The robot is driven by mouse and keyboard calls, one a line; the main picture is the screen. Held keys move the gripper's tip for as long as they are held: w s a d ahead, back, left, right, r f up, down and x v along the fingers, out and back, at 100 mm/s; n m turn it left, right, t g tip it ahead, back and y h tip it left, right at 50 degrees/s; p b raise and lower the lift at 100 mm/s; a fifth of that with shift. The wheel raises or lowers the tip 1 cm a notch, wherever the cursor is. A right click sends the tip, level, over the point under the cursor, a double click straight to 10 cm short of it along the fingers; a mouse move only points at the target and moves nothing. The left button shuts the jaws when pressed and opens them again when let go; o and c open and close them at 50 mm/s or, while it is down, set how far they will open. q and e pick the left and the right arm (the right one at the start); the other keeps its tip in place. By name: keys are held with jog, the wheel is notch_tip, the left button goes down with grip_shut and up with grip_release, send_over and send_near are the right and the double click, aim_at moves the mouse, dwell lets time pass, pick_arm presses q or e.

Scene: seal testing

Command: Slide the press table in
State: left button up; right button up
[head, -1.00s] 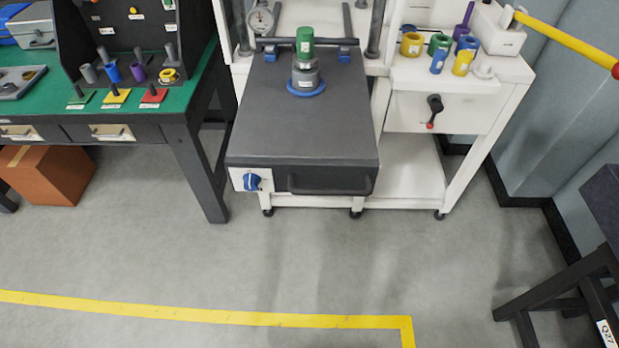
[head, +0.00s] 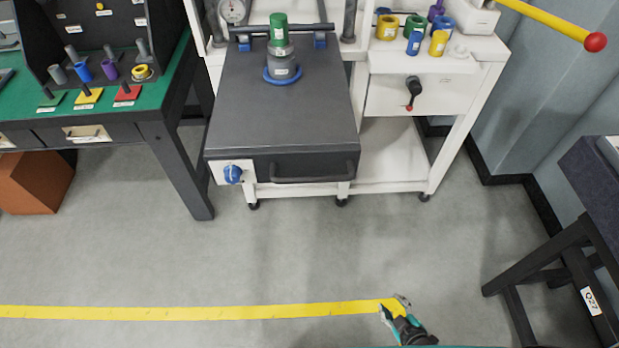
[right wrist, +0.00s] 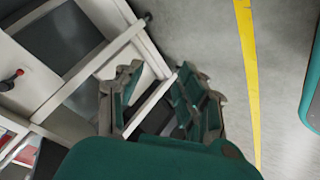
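The press table (head: 285,110) is a dark grey slab that juts out from the white press frame toward me. A dark bar handle (head: 312,174) runs across its front face, beside a blue knob (head: 233,174) on a white plate. A grey cylinder with a green top (head: 279,45) stands on the table on a blue ring (head: 283,76). My right gripper (head: 393,308) is at the bottom of the head view, over the floor, well apart from the handle. In the right wrist view its fingers (right wrist: 162,88) are spread with nothing between them. My left gripper is not in view.
A green-topped workbench (head: 90,112) stands at left, an orange-brown box (head: 35,182) under it. A white side bench (head: 470,58) with coloured rings, cylinders and a black lever (head: 413,92) adjoins the press at right. A dark stand (head: 565,235) is farther right. The floor in front is open.

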aim_at(310, 177)
jog(key=w+a+r+n+t+y, duration=0.1)
jog(key=w+r+n+t+y, duration=0.25)
jog(key=r, duration=0.55)
jog(key=w+a+r+n+y+b, duration=0.1)
jog(key=a+r+n+y, duration=0.55)
jog(key=r, duration=0.75)
jog(key=w+a+r+n+y, duration=0.1)
jog(key=a+r+n+y, duration=0.2)
jog(key=r+n, duration=0.9)
jog(key=w+a+r+p, duration=0.1)
jog(key=w+a, duration=0.2)
jog(key=a, duration=0.1)
jog(key=w+a+r+m+p, duration=0.1)
jog(key=w+a, duration=0.3)
jog(key=w+a+r+m+p, duration=0.1)
jog(key=w+a+r+p, duration=0.1)
jog(key=w+a, duration=0.2)
jog(key=shift+w+r, duration=0.1)
jog(key=shift+w, duration=0.15)
grip_shut()
